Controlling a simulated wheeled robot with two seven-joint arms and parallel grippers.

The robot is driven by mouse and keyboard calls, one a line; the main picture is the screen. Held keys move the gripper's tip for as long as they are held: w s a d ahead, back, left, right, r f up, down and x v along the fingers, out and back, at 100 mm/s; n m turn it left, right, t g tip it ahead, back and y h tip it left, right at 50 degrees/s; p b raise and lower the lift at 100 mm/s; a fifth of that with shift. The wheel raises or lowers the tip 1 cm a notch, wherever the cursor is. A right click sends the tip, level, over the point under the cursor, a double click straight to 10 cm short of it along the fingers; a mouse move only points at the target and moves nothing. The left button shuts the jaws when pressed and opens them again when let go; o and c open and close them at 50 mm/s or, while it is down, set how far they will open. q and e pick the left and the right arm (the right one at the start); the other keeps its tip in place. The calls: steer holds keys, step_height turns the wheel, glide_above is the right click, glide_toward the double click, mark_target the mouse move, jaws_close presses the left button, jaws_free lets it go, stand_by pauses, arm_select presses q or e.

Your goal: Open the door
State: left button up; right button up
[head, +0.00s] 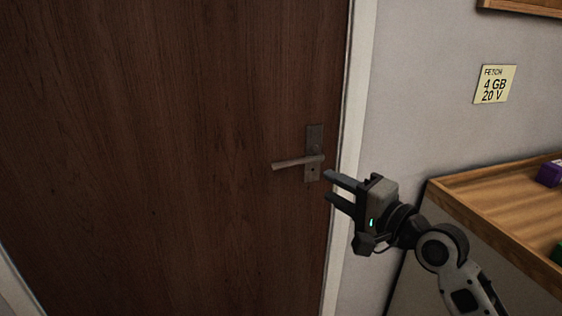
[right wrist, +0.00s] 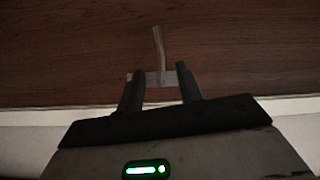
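The brown wooden door (head: 165,150) fills the left and middle of the head view and stands closed in its pale frame. Its metal lever handle (head: 297,162) sits on a plate near the door's right edge, with the lever pointing left and nearly level. My right gripper (head: 328,186) is open and empty, just right of and slightly below the handle plate, apart from the lever in the head view. In the right wrist view the handle (right wrist: 159,55) shows beyond and between the two spread fingers (right wrist: 160,80). My left gripper is not in view.
A wooden-topped counter or tray (head: 490,200) with a raised rim stands at the right, holding a purple object (head: 550,173) and a green one at the edge. A yellow note (head: 494,85) reading "FETCH 4 GB 20 V" is on the grey wall.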

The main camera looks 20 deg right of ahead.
mark_target(290, 165)
steer(key=x, duration=1.5)
steer(key=shift+w+a+p, duration=0.15)
steer(key=shift+w+p, duration=0.1)
steer(key=shift+p, duration=0.15)
jaws_close()
